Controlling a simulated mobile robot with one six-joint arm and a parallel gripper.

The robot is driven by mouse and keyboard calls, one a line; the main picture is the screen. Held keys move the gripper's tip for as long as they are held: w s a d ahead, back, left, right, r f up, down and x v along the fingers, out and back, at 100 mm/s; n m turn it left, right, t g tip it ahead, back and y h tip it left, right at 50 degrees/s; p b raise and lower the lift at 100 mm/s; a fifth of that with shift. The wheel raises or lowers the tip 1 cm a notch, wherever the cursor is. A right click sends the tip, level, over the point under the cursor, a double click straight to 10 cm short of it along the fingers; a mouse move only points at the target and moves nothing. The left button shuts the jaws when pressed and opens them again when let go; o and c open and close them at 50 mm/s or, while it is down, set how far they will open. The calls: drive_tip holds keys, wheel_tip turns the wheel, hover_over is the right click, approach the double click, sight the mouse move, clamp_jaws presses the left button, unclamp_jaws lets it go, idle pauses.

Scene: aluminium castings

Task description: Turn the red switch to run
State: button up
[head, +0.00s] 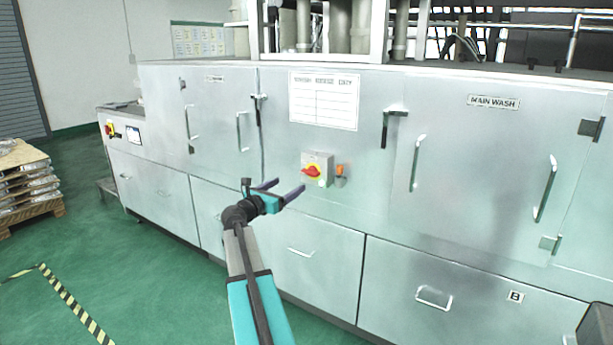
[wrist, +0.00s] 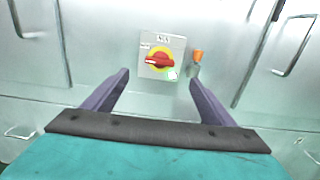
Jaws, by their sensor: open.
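The red switch (head: 312,171) is a red handle on a yellow round plate, on a grey box (head: 325,160) fixed to the steel machine front. In the wrist view the red switch (wrist: 158,60) sits at upper middle, its handle lying nearly level, slightly tilted. The lettering around it is too small to read. My gripper (head: 286,189) is open and empty, in front of the machine and apart from the switch. In the wrist view its two purple fingers (wrist: 157,82) stand wide apart, below the switch box in the picture.
An orange-topped part (head: 340,171) hangs just right of the switch box; it also shows in the wrist view (wrist: 197,57). Door handles (head: 418,163) and drawer pulls (head: 434,297) stick out nearby. Another red-yellow switch (head: 109,129) is at far left.

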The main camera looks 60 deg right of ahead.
sight(308, 173)
drive_tip(key=shift+d+p, duration=0.45)
drive_tip(key=shift+d, duration=6.45)
drive_tip(key=c, duration=1.1)
